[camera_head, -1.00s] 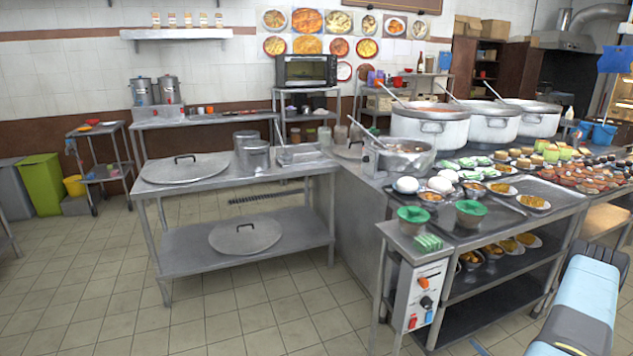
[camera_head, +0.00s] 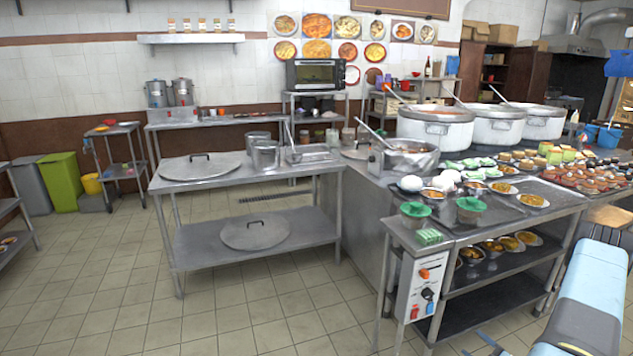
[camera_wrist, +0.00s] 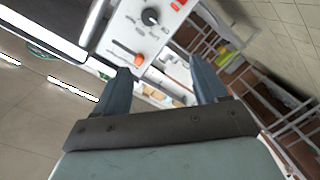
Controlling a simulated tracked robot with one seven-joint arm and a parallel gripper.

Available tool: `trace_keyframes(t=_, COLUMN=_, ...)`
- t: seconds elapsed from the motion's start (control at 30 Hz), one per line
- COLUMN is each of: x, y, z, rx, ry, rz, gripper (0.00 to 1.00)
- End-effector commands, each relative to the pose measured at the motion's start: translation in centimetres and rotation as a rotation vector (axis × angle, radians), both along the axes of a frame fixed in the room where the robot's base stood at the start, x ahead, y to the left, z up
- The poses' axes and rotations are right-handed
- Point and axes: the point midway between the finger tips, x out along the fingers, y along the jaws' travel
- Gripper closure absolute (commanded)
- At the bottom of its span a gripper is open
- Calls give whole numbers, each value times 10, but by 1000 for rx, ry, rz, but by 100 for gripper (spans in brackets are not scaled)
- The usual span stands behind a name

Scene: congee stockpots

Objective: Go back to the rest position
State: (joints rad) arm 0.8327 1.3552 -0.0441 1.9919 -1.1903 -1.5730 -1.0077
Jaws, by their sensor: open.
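My gripper (camera_wrist: 160,85) shows in the wrist view with its two dark fingers spread apart and nothing between them. The wrist view is tilted, and a white control panel (camera_wrist: 140,25) with a black knob and orange switches lies beyond the fingertips.
A steel counter (camera_head: 395,235) bears food plates and large white stockpots (camera_head: 435,128). Its control box (camera_head: 423,287) faces forward. A steel table (camera_head: 320,170) with round lids stands left of it. The tiled floor (camera_head: 240,315) in front is clear.

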Motion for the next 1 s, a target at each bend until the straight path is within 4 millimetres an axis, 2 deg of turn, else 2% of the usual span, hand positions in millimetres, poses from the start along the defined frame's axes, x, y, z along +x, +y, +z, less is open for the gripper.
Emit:
trace_keyframes(t=0.17, x=24, y=-7, z=24, rx=-45, ry=56, rz=-3, gripper=28)
trace_keyframes(t=0.37, x=61, y=-16, z=67, rx=-112, ry=153, rz=-30, gripper=28)
trace_keyframes(t=0.7, x=109, y=-18, z=156, rx=-194, ry=309, rz=-127, gripper=28)
trace_keyframes(t=1.0, x=129, y=-7, z=244, rx=-217, ry=418, rz=-251, gripper=28)
